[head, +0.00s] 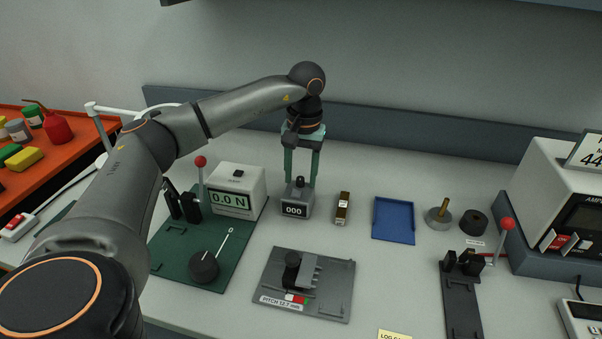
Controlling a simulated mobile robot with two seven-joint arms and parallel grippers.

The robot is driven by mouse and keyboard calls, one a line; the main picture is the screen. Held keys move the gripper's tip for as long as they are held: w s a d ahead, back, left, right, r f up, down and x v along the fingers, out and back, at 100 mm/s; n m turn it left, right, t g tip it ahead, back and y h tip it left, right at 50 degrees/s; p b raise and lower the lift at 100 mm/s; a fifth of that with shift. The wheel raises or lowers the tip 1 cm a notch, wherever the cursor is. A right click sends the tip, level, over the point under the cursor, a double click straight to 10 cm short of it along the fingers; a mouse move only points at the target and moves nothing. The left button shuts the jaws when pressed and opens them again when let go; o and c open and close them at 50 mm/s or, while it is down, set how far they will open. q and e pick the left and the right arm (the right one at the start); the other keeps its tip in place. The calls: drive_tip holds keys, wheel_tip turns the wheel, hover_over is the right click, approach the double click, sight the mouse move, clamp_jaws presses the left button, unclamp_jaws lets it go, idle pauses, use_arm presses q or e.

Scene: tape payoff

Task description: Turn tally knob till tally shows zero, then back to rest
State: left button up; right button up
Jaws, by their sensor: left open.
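The tally counter (296,201) is a small grey box on the table, left of the picture's middle. Its display reads 000. A dark knob (300,182) sticks up from its top. My left gripper (301,181) points down at the counter from above, with its two green fingers spread. The fingers come down close by the knob, one on each side in the picture. I cannot tell whether either finger touches it. My right gripper is not in view.
A white force gauge (238,189) reading 0.0 N stands left on a green base (178,258). A grey pitch fixture (332,301) lies in front.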

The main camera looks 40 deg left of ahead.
use_arm(q)
drive_tip(key=c, duration=0.6)
clamp_jaws()
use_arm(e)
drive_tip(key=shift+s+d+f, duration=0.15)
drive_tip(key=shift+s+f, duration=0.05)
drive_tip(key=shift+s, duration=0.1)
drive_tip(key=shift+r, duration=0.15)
